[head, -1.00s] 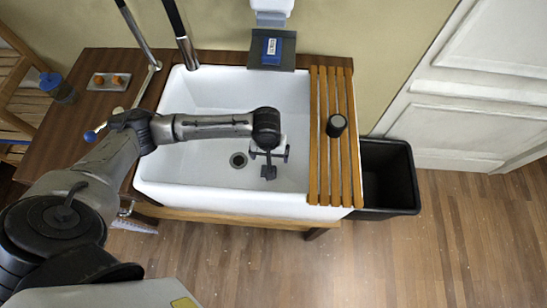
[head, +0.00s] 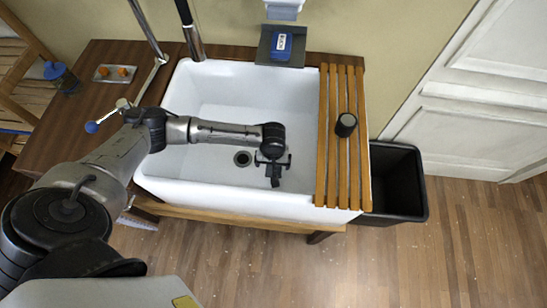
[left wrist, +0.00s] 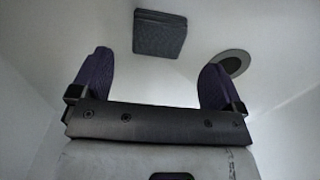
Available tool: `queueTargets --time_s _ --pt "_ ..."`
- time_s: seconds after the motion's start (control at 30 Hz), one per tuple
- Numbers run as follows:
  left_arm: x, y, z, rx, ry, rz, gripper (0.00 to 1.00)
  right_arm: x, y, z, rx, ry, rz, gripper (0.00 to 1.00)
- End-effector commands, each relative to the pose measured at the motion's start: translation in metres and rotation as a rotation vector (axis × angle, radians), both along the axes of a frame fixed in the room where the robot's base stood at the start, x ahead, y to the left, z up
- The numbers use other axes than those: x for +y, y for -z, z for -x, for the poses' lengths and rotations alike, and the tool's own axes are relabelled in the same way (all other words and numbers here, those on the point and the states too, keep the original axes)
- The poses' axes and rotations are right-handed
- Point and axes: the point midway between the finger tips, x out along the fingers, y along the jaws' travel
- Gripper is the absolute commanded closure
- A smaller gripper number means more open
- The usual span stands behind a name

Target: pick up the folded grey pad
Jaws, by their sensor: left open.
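The folded grey pad (left wrist: 160,33) shows in the left wrist view as a small dark, layered square on the white sink floor, near the drain. It lies beyond my left gripper's fingers, roughly in line with the space between them and apart from them. My left gripper (head: 273,160) is open and empty, over the basin to the right of the drain in the head view; its fingers also show in the left wrist view (left wrist: 158,85). In the head view I cannot tell the pad from the dark parts of the gripper. My right gripper is not in view.
The white sink (head: 215,195) has high walls around the gripper. A slatted wooden rack (head: 329,150) covers its right side, with a black cup (head: 346,124) on it. A black bin (head: 408,200) stands to the right. A tall faucet (head: 190,30) rises behind.

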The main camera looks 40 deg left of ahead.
Motion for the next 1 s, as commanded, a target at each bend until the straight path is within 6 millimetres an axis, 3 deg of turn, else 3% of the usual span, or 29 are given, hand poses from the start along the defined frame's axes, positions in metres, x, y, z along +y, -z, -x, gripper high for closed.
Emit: queueTargets --time_s 0.3,0.6,1.0 --pt "-0.002 0.041 -0.001 0.001 0.0 0.0 0.06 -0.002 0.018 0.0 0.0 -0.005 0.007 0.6" --pt "-0.002 0.047 -0.002 0.0 0.001 0.0 0.06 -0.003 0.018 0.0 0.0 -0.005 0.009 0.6" --pt "-0.002 0.046 -0.002 0.0 0.001 0.0 0.44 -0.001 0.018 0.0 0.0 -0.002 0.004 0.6"
